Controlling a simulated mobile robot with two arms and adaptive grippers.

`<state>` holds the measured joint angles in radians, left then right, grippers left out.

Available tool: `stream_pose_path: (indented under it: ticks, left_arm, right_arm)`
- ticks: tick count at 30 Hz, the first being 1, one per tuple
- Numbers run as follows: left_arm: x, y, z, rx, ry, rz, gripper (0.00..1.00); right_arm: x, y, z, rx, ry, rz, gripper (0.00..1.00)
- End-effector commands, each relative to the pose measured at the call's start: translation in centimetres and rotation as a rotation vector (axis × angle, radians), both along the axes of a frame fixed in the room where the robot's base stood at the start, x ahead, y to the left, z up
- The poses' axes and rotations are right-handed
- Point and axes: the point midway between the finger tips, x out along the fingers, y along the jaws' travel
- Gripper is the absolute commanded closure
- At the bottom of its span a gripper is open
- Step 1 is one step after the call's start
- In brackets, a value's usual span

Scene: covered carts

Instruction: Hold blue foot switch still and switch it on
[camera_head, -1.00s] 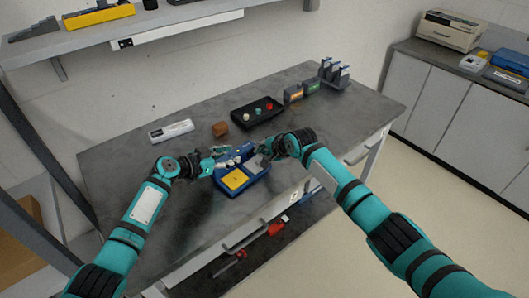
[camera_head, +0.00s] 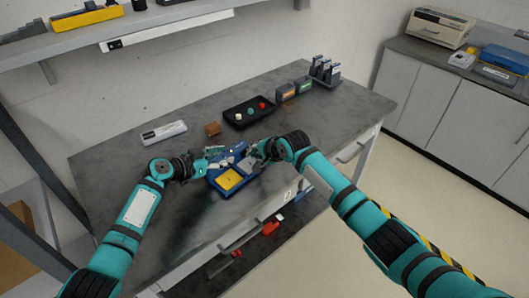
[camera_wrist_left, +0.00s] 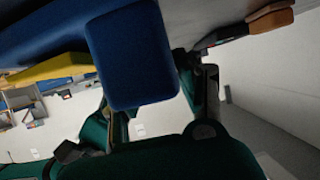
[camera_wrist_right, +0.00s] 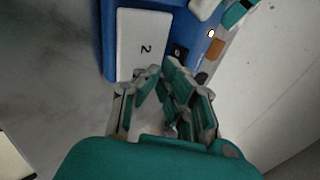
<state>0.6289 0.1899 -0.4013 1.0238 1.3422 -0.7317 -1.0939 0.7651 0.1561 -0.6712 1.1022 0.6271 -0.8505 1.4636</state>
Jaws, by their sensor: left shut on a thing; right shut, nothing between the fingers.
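The blue foot switch (camera_head: 213,183) lies on the grey table near its front edge, with a yellow pedal and a grey pedal. In the right wrist view its blue body (camera_wrist_right: 110,45) shows a pale pedal marked 2, a small black switch (camera_wrist_right: 179,52) and a bright white dot. My left gripper (camera_head: 214,154) is shut on the foot switch's back left part; a blue block of it (camera_wrist_left: 130,55) fills the left wrist view between the fingers. My right gripper (camera_wrist_right: 160,75) is shut and empty, its fingertips close below the black switch; contact cannot be told.
A black tray (camera_head: 236,121) with several coloured knobs, a brown block (camera_head: 212,128) and a white device (camera_head: 164,132) stand behind. Small boxes and a grey rack (camera_head: 325,70) are at the back right. The table's front left is clear.

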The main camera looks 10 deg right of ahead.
Motion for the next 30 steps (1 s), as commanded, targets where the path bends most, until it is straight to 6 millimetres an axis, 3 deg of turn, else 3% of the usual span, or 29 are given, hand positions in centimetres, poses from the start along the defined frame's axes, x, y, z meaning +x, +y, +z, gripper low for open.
stream_pose_path:
  ticks: [8, 18, 24, 30]
  left_arm:
    - [0.0, 0.0, 0.0, -0.001, 0.002, 0.000, 1.00]
    - [0.0, 0.0, 0.0, -0.001, 0.001, -0.001, 1.00]
    - [0.0, 0.0, 0.0, -0.001, 0.001, -0.001, 1.00]
    - [0.0, 0.0, 0.0, -0.001, 0.001, 0.000, 1.00]
  right_arm:
    - [-2.9, -3.2, 0.0, -0.001, 0.000, -0.001, 1.00]
    - [-6.2, -6.8, 5.0, -0.001, -0.002, -0.001, 1.00]
    - [-7.3, -7.9, 6.5, -0.001, 0.000, 0.001, 1.00]
    - [-7.5, -8.1, 6.7, -0.002, 0.001, 0.001, 1.00]
